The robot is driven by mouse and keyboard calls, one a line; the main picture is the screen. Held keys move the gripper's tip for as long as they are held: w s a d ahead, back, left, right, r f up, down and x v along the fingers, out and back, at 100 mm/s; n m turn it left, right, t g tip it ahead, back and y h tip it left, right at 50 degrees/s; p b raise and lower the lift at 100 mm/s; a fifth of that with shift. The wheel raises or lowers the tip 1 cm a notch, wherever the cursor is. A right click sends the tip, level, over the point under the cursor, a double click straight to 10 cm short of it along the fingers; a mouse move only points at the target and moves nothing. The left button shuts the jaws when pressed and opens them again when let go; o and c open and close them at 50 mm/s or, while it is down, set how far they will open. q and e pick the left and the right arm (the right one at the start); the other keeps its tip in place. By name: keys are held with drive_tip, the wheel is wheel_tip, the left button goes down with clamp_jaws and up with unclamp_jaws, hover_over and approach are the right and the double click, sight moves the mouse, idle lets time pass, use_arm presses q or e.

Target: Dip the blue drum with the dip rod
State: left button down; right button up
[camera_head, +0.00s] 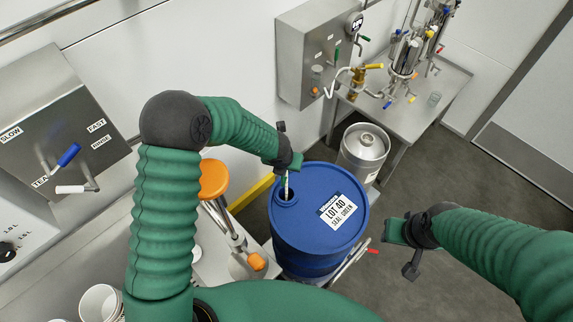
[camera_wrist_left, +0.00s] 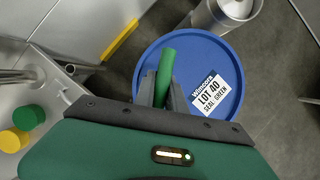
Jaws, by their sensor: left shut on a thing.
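My left gripper (camera_head: 287,166) is above this opening, shut on the dip rod (camera_head: 286,184). The rod's green handle shows between the fingers in the left wrist view (camera_wrist_left: 165,75). The rod looks upright, its lower end at or in the opening; how deep is hidden. My right gripper (camera_head: 398,232) is right of the drum, its fingers unclear.
A steel keg (camera_head: 364,150) stands behind the drum. A steel table (camera_head: 440,95) with glassware and valves is at the back right. A counter with an orange-topped stand (camera_head: 214,180) and white cups (camera_head: 100,301) is at left. Floor is clear at right.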

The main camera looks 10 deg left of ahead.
sight(286, 177)
use_arm(q)
drive_tip(key=shift+f+b, duration=0.55)
drive_tip(key=shift+f, duration=0.3)
idle(0.6)
drive_tip(key=shift+f, duration=0.1)
drive_tip(key=shift+f+b, duration=2.4)
drive_tip(key=shift+f, duration=0.3)
idle(0.3)
drive_tip(key=shift+f, duration=0.15)
